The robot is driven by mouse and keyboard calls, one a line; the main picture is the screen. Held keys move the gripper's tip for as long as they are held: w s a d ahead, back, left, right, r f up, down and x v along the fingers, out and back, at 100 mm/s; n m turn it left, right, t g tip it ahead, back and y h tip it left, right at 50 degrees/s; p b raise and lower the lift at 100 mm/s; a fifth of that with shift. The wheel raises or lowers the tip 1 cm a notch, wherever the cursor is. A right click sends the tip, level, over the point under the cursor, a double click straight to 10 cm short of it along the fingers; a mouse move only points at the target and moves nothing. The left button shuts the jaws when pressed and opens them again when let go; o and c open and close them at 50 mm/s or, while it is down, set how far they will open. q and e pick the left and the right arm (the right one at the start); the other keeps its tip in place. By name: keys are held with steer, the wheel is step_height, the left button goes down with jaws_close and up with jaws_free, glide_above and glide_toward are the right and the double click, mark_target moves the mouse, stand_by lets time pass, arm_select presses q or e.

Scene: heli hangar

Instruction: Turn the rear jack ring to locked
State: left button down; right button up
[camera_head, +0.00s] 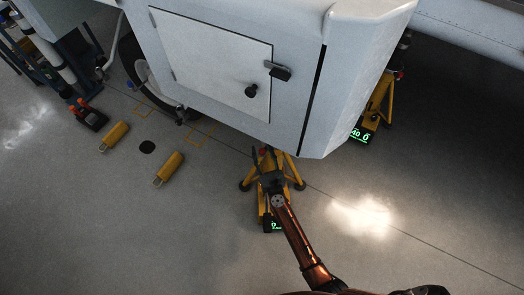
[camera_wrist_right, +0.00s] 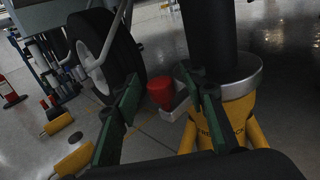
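The yellow rear jack (camera_head: 291,168) stands on tripod legs under the white fuselage in the head view. In the right wrist view its yellow body (camera_wrist_right: 238,118), with dark lettering partly hidden, carries a silver ring (camera_wrist_right: 240,78) around a dark post. A red knob (camera_wrist_right: 160,92) on a pale tab sticks out to the left of the ring. My right gripper (camera_head: 262,160) is at the jack. In the right wrist view its green-padded fingers (camera_wrist_right: 160,88) are apart, with the knob showing between them; contact cannot be made out. My left gripper is not in view.
The fuselage (camera_head: 215,65) overhangs the jack closely. A second yellow jack (camera_head: 381,100) with a green display stands at the right. Yellow chocks (camera_head: 168,168) lie on the floor near a wheel (camera_wrist_right: 102,50). Open floor (camera_head: 150,235) lies at lower left.

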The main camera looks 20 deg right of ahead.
steer(key=shift+c, duration=0.2)
jaws_close()
stand_by(0.5)
